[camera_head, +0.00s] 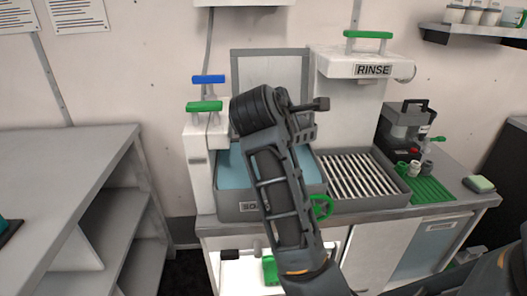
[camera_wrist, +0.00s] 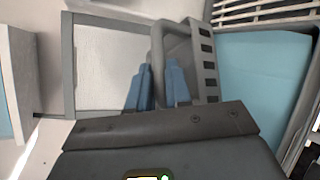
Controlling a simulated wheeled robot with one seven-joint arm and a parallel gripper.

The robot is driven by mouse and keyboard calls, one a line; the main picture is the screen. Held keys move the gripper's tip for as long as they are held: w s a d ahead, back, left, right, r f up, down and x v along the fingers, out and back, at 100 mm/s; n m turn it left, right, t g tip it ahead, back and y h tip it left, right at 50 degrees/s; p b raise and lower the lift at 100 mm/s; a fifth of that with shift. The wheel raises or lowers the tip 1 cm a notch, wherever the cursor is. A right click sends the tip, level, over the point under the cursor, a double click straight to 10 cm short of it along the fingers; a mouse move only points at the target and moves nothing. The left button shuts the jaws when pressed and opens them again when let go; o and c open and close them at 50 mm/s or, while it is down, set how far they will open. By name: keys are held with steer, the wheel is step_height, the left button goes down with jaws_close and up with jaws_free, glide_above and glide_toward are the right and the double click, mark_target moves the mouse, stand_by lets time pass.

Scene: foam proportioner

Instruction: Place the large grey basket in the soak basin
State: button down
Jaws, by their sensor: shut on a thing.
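The large grey basket (camera_wrist: 207,62) shows in part in the wrist view, with a slotted side and a raised bar handle. My gripper (camera_wrist: 160,88), with blue fingertips, is shut on that handle. The soak basin (camera_head: 232,213) is a grey tub of pale blue liquid at the middle of the head view, behind my arm. The liquid (camera_wrist: 265,80) also shows beside the basket in the wrist view. The basket's lower part is hidden, so I cannot tell its height over the liquid. In the head view my arm hides most of the basket.
A slatted rinse tray (camera_head: 362,178) adjoins the basin on the right, under the RINSE housing (camera_head: 350,62). A grey framed panel (camera_head: 293,68) stands behind the basin. Blue (camera_head: 208,79) and green (camera_head: 204,106) handles rise at its left. A grey shelf unit (camera_head: 65,160) stands left.

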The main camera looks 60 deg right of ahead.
steer(key=w+a+f, duration=0.3)
steer(key=w+f, duration=0.1)
steer(key=f, duration=0.3)
steer(key=shift+w+a+f, duration=0.35)
steer(key=shift+w, duration=0.05)
steer(key=shift+f, duration=0.25)
steer(key=c, duration=1)
jaws_free()
steer(key=shift+c, duration=0.2)
steer(key=v, duration=1.2)
steer(key=shift+r, duration=0.3)
